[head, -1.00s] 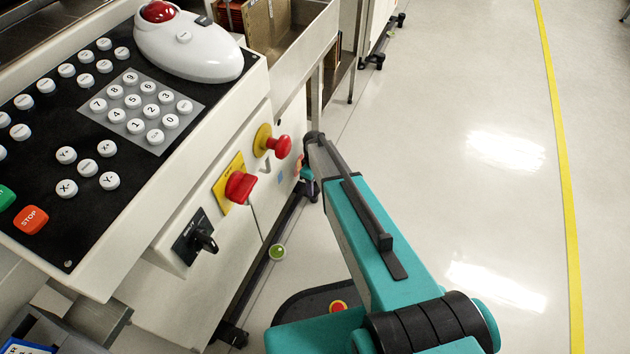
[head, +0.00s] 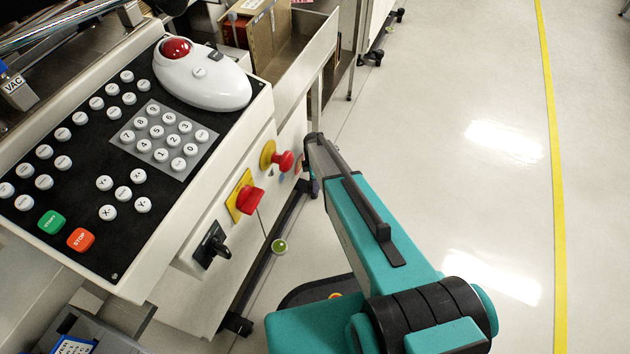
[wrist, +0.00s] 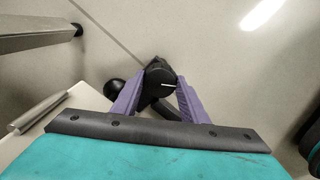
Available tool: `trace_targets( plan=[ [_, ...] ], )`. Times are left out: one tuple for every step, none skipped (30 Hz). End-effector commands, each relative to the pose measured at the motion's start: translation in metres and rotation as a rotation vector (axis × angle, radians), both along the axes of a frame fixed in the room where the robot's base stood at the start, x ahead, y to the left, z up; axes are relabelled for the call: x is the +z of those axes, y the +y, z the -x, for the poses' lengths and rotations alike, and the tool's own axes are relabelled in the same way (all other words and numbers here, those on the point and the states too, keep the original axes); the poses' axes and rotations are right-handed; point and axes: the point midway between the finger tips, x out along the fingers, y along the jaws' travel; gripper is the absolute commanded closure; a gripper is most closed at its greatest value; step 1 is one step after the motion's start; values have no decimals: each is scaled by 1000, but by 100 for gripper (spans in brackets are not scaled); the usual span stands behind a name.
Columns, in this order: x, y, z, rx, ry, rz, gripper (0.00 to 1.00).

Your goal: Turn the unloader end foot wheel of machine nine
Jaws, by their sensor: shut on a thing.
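The foot wheel (wrist: 158,72) is a black round knob with a white mark on its face, low at the machine's end in the wrist view. My gripper (wrist: 160,88) has its two purple fingers on either side of this wheel, shut on it. The fingers cover parts of the wheel's sides. In the head view the machine (head: 292,113) stands at left, and my arm reaches down beside its end. The gripper and the wheel are hidden there behind the arm and machine.
A dark round caster (wrist: 114,92) sits just left of the wheel. Red knobs (head: 250,200) and a black switch (head: 212,246) stick out of the machine's side near my arm. The floor to the right is clear, with a yellow line (head: 553,150).

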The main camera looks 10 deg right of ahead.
Motion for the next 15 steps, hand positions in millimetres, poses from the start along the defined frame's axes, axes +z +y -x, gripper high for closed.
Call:
trace_targets(
  plan=[
    [0, 5, 4, 10, 9, -8, 83],
    [0, 5, 4, 14, 10, -8, 83],
    [0, 5, 4, 18, 10, -8, 83],
    [0, 5, 4, 20, 10, -8, 83],
    [0, 5, 4, 22, 10, -8, 83],
    [0, 5, 4, 23, 10, -8, 83],
    [-1, 5, 4, 24, 10, -8, 83],
    [-1, 5, 4, 24, 10, -8, 83],
    [-1, 5, 4, 24, 10, -8, 83],
    [-1, 5, 4, 23, 10, -8, 83],
    [-1, 5, 4, 23, 10, -8, 83],
    [-1, 5, 4, 23, 10, -8, 83],
    [-1, 5, 4, 23, 10, -8, 83],
    [-1, 5, 4, 23, 10, -8, 83],
    [-1, 5, 4, 23, 10, -8, 59]
  ],
)
